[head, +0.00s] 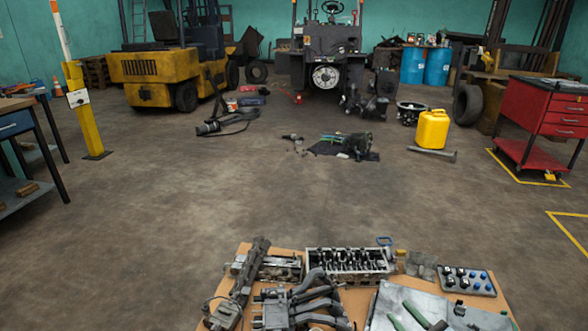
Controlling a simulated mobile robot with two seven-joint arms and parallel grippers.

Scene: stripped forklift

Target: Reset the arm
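The task line names an arm, but I can make out neither of my arms in the head view. I cannot pick out my left or right gripper either. Nothing in view is visibly held. A workbench with an orange-brown top (238,255) fills the bottom middle of the picture, its near part cut off by the lower edge.
On the bench lie a cylinder head (348,262), a pipe manifold (318,295), a long grey part (243,285), a socket tray (466,280) and green-handled tools (414,314). Beyond are open floor, a yellow can (432,130), a red tool cart (545,115) and a yellow post (84,115).

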